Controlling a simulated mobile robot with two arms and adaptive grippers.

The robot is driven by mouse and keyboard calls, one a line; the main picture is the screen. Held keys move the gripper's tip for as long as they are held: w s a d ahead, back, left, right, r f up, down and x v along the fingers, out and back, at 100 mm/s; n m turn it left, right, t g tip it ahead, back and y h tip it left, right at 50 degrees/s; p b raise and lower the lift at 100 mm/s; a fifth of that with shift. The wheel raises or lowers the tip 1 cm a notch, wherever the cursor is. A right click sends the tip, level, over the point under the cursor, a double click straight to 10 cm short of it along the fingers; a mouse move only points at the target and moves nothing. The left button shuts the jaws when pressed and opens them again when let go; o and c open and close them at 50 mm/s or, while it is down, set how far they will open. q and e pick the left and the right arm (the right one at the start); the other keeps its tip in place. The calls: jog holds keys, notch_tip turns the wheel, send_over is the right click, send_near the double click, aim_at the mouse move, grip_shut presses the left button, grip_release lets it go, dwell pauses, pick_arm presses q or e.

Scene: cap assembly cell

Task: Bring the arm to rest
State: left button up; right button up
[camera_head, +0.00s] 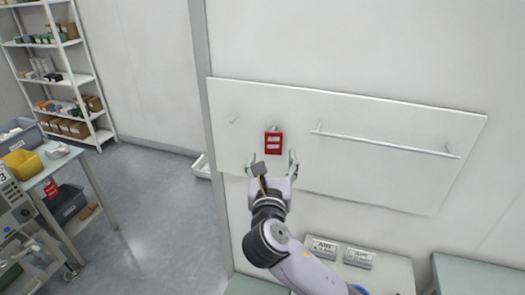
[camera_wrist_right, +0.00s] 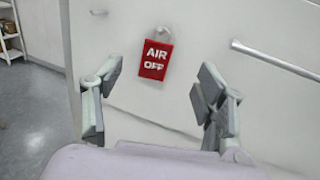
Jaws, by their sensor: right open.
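My right gripper (camera_head: 272,163) is open and empty in the head view, just below a red tag (camera_head: 273,142). In the right wrist view its two fingers stand wide apart, and the gripper (camera_wrist_right: 158,98) frames the lower area around the tag. The red tag (camera_wrist_right: 155,60) reads "AIR OFF" and hangs from a small peg on a white wall panel (camera_head: 400,120). The fingers do not touch the tag in the wrist view. My left gripper is not in view.
A long bar handle (camera_head: 385,144) is mounted on the panel to the right of the tag. A small peg (camera_head: 233,119) sits left of it. Labelled blocks (camera_head: 358,258) rest on a bench below. Shelves (camera_head: 60,80) and a side table stand at left, with open floor between.

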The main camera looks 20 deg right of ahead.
jog(key=s+d+f+m+g+y, duration=0.15)
jog(key=s+f+m+g, duration=0.25)
jog(key=s+f+m, duration=0.5)
jog(key=s+d+f+m+g+y, duration=0.15)
jog(key=s+f+m+g, duration=0.35)
jog(key=f, duration=0.6)
jog(key=s+f+m+g+y, duration=0.2)
jog(key=s+f+m, duration=0.3)
jog(key=s+m, duration=0.35)
jog(key=s+f+m+g+y, duration=0.1)
jog(key=s+f+m+g, duration=0.25)
jog(key=s+m, duration=0.55)
notch_tip(320, 180, down, 30)
jog(key=s+n+b, duration=0.2)
jog(key=b, duration=0.2)
jog(key=s+d+f+g+b, duration=0.1)
jog(key=s+d+f+b, duration=0.2)
jog(key=s+f, duration=1.4)
notch_tip(320, 180, down, 2)
jog(key=shift+f, duration=0.1)
